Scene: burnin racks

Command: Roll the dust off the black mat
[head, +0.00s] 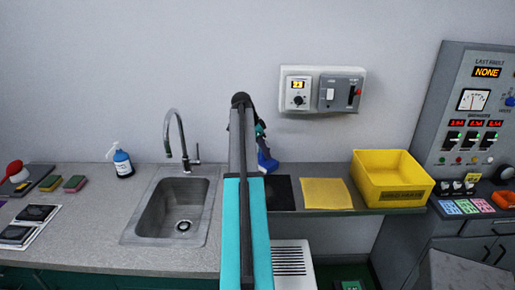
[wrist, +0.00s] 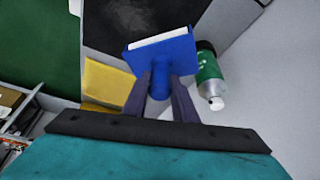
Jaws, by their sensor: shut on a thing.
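My gripper (wrist: 160,88) is shut on the handle of a blue roller tool (wrist: 162,52) with a white strip along its far edge. The tool also shows in the head view (head: 267,161), partly hidden behind my arm. The black mat (head: 280,194) lies on the counter just right of my arm, its left part hidden. In the wrist view the mat (wrist: 115,22) is beyond the tool, with a faint grey smear of dust on it. The tool overlaps the mat's edge in that view; I cannot tell whether they touch.
A yellow cloth (head: 327,194) lies right of the mat, then a yellow bin (head: 388,187). A green bottle (wrist: 208,72) is close to the tool in the wrist view.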

